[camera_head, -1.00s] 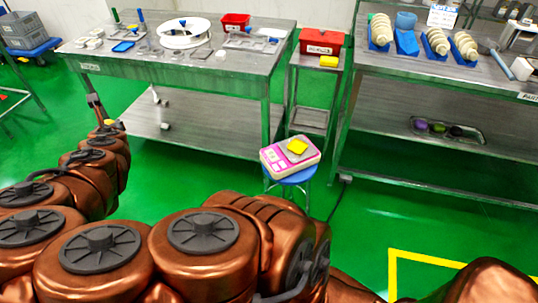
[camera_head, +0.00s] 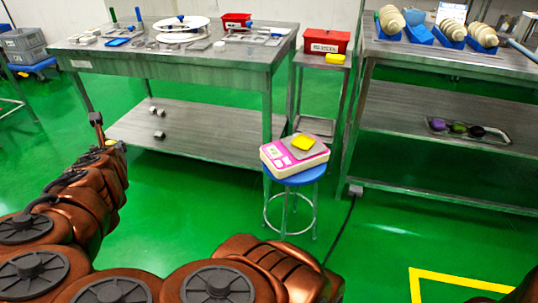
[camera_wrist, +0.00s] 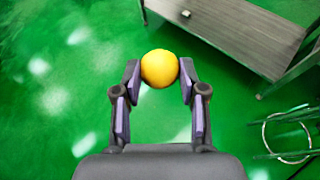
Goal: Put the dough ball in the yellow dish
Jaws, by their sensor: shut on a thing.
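My gripper (camera_wrist: 158,78) is shut on the dough ball (camera_wrist: 159,69), a smooth yellow-orange ball held between the fingertips in the wrist view. In the head view the ball is a tiny yellow spot (camera_head: 111,142) at the end of my arm on the left, above green floor. The scale stands on a blue stool (camera_head: 312,175), well to the right of my gripper. The dish's inside is too small to make out.
A steel table (camera_head: 85,55) with tools stands behind, its lower shelf (camera_head: 205,135) near my gripper. A narrow stand with a red box (camera_head: 325,42) and a yellow item (camera_head: 335,58) is behind the stool. A steel bench (camera_head: 440,100) is at right. The floor between gripper and stool is open.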

